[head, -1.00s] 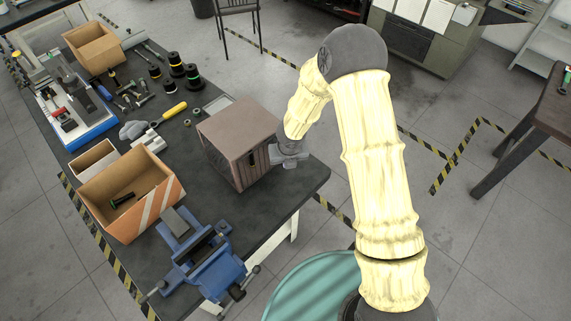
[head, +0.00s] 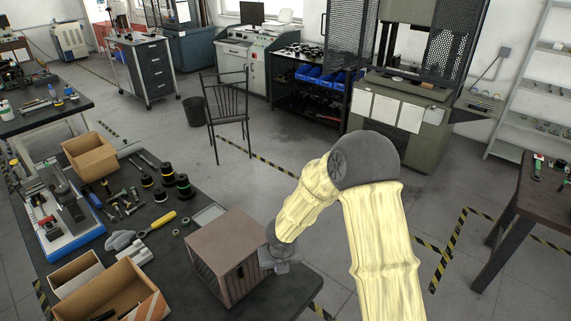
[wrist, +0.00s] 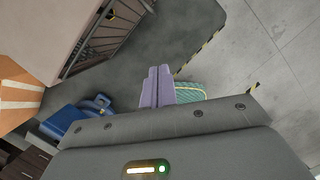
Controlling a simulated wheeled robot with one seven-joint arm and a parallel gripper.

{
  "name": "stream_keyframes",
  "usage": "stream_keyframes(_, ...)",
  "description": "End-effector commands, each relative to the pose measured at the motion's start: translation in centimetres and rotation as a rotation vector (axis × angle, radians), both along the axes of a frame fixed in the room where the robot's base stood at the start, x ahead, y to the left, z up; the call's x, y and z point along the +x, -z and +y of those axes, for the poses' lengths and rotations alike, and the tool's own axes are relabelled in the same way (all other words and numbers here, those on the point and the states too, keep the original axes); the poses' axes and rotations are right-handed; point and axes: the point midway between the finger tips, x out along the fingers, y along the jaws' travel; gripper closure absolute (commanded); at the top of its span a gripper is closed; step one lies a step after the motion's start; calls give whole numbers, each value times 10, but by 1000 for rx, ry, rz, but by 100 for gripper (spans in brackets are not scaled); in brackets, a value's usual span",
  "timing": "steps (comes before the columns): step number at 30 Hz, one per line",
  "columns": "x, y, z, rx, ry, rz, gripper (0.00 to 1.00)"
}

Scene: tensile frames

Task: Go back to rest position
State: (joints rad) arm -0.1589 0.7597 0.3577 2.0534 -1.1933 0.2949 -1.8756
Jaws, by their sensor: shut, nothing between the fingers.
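My gripper (head: 280,264) is at the right side of a brown slatted box (head: 232,252) on the workbench, near the bench's right corner. In the wrist view my gripper's fingers (wrist: 158,88) are together with nothing between them. The brown box also shows at the upper left of the wrist view (wrist: 75,35), apart from the fingers there. In the head view I cannot tell whether the gripper touches the box. My arm, in a pale yellow cover, bends up and over from the lower right.
The workbench (head: 165,240) holds an open cardboard box (head: 75,305), spools, hand tools and another carton (head: 90,157). A blue vise (wrist: 65,120) shows in the wrist view. A chair (head: 228,110) and a press machine (head: 405,110) stand beyond. A table (head: 540,190) stands at right, with open floor between.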

Motion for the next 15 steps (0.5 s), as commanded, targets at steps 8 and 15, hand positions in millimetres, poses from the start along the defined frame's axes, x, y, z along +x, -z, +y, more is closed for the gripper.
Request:
stream_keyframes(8, -7, -22, -28, 36, 321, 11, 100)
stream_keyframes(15, -31, -67, -89, 152, 1068, 18, 100)
